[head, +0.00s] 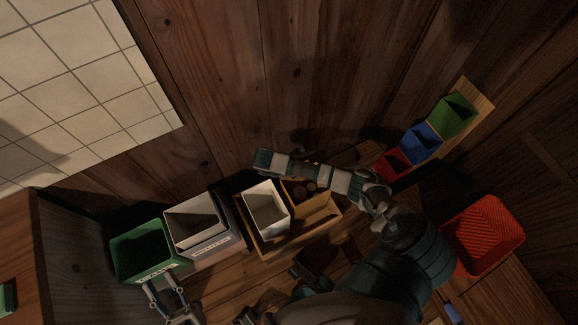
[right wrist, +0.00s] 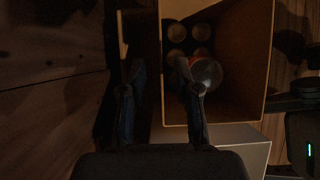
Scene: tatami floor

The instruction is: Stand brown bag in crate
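A wooden crate (head: 243,231) stands on the floor and holds a white open-topped container (head: 265,210). Beside that container is a brown open-topped holder (head: 318,201) with several round-topped items in it, probably the brown bag; my right arm partly covers it. The right wrist view shows the brown holder (right wrist: 243,75) from above, with several round tops inside. My right gripper (right wrist: 158,68) is open, its fingers apart on either side of the holder's left rim; contact cannot be told. My left gripper (head: 164,290) is open and empty in front of the green bin.
A green bin (head: 125,262) and a grey-white bin (head: 229,246) stand left of the crate. Small red (head: 393,163), blue (head: 421,138) and green (head: 455,112) bins stand at upper right. A red basket (head: 482,235) is at right. Bare wooden floor lies above the crate.

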